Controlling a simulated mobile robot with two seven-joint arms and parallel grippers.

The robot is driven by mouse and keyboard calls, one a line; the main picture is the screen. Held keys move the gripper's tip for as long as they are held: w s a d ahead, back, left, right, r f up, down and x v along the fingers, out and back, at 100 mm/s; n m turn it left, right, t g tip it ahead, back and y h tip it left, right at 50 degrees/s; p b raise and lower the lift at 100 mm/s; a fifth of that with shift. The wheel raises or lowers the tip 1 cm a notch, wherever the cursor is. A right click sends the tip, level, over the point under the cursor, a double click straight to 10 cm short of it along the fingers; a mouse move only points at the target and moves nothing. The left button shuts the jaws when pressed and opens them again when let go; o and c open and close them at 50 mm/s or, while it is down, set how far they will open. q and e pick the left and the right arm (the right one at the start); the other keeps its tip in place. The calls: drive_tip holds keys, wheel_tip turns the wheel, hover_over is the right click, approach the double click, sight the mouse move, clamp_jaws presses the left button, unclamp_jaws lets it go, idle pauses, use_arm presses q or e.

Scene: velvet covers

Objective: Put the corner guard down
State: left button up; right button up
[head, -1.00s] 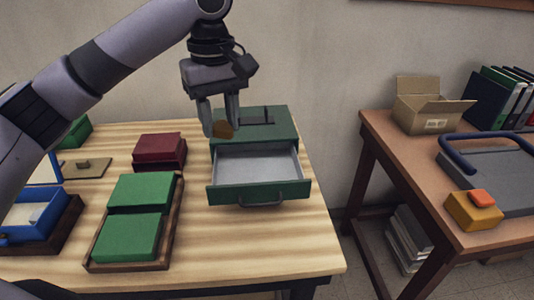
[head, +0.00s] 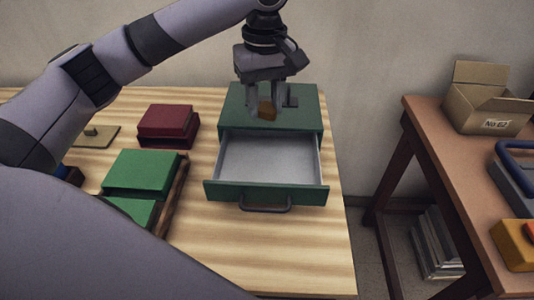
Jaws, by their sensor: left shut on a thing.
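The corner guard, a small brown piece (head: 267,110), is held between the fingers of my left gripper (head: 266,113). My left gripper is shut on it, over the top of a green drawer cabinet (head: 235,108). I cannot tell whether the piece touches the cabinet top. The cabinet's drawer (head: 265,195) is pulled open and its grey inside is empty. My right gripper is not in view.
Green boxes (head: 142,172) lie in a wooden tray left of the drawer, with a dark red box (head: 167,122) behind. The striped table (head: 290,250) is clear in front of the drawer. A brown side table (head: 440,130) with a cardboard box (head: 485,100) stands right.

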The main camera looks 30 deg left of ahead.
sight(266, 164)
use_arm(q)
wheel_tip(266, 164, down, 13)
drive_tip(key=shift+f+b, duration=0.1)
drive_tip(key=shift+b, duration=0.2)
drive_tip(key=o, duration=1)
drive_tip(key=shift+f, duration=0.15)
wheel_tip(266, 164, up, 12)
drive_tip(key=shift+r, duration=0.2)
